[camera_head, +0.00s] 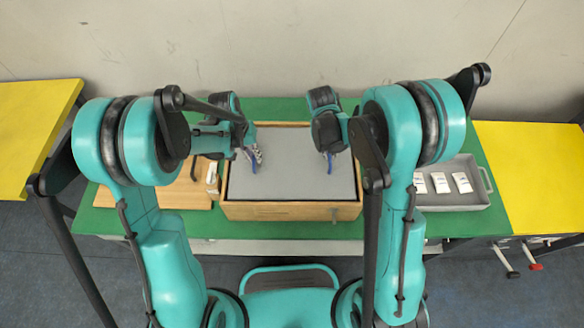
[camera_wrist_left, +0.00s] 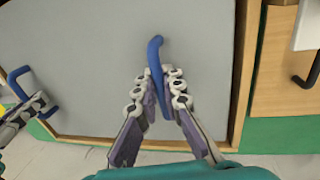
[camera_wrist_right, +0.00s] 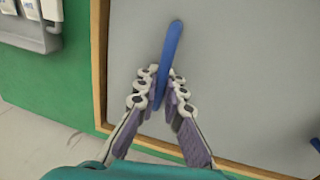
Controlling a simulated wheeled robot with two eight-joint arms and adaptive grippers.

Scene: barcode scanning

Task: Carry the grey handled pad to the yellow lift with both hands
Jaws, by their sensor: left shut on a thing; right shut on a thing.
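The grey pad (camera_head: 291,180) lies flat in the top of a wooden box (camera_head: 292,211) on the green table. It has two blue handles. My left gripper (camera_head: 254,157) is shut on the left blue handle (camera_wrist_left: 155,58), which stands between its fingers in the left wrist view. My right gripper (camera_head: 328,158) is shut on the right blue handle (camera_wrist_right: 172,48). Yellow surfaces show at the far left (camera_head: 32,125) and the far right (camera_head: 535,172); I cannot tell which is the lift.
A grey tray (camera_head: 452,205) with several white packets stands right of the box. A wooden board (camera_head: 180,192) with a white item on it lies to the left. The green table (camera_head: 490,228) has a clear strip along its front. A wall stands behind.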

